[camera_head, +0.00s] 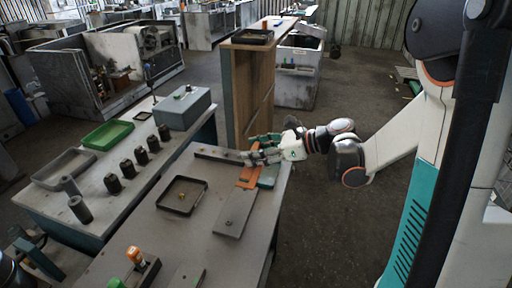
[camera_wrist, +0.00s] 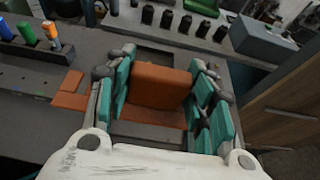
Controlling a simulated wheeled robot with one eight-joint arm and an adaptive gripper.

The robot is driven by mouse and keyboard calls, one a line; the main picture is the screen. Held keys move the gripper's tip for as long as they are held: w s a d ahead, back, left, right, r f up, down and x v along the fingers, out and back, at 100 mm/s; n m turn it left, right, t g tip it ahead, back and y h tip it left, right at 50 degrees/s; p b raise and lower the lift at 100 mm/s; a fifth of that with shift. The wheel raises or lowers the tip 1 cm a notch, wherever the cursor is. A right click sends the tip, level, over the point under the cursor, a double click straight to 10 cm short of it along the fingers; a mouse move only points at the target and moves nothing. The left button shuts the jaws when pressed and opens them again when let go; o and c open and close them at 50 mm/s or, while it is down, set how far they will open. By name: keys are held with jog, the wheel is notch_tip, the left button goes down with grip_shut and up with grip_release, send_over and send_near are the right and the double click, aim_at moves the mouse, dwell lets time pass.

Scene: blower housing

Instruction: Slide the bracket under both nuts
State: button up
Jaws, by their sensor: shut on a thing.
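My gripper (camera_head: 258,155) is at the far right part of the near table. In the wrist view its teal fingers (camera_wrist: 160,95) stand on both sides of an orange bracket (camera_wrist: 162,80) and are shut on it. The bracket shows a raised broad face and a lower part nearer the palm. More flat orange pieces (camera_wrist: 70,90) show left of the fingers. Orange also shows beside the gripper in the head view (camera_head: 248,177). I cannot tell whether these join the held bracket. I cannot make out the two nuts or their contact with the bracket.
A grey bar (camera_head: 215,153) lies left of the gripper, and a grey plate (camera_head: 236,213) lies in front of it. A black tray (camera_head: 182,207) holds a small brass-coloured thing. Several black cylinders stand on the left table (camera_head: 90,218). A wooden cabinet (camera_head: 249,95) stands behind.

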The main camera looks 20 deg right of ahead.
jog(key=shift+w+a+f+b, duration=0.35)
jog(key=shift+f+b, duration=2.4)
jog(key=shift+f, duration=1)
jog(key=shift+w+a+f+b, duration=0.2)
jog(key=shift+a+f+b, duration=0.15)
jog(key=shift+f+b, duration=2.95)
jog(key=shift+w+a+f+b, duration=0.35)
jog(key=shift+f+b, duration=1.9)
jog(key=shift+f, duration=2)
jog(key=shift+d+f+b, duration=0.1)
jog(key=shift+f+b, duration=0.2)
jog(key=shift+b, duration=0.05)
jog(key=shift+f, duration=0.1)
jog(key=shift+w+a, duration=0.2)
jog(key=shift+a, duration=0.25)
jog(key=shift+w+a+b, duration=0.2)
jog(key=shift+a+b, duration=0.05)
jog(key=shift+b, duration=0.05)
jog(key=shift+w+a, duration=0.2)
jog(key=shift+a, duration=0.1)
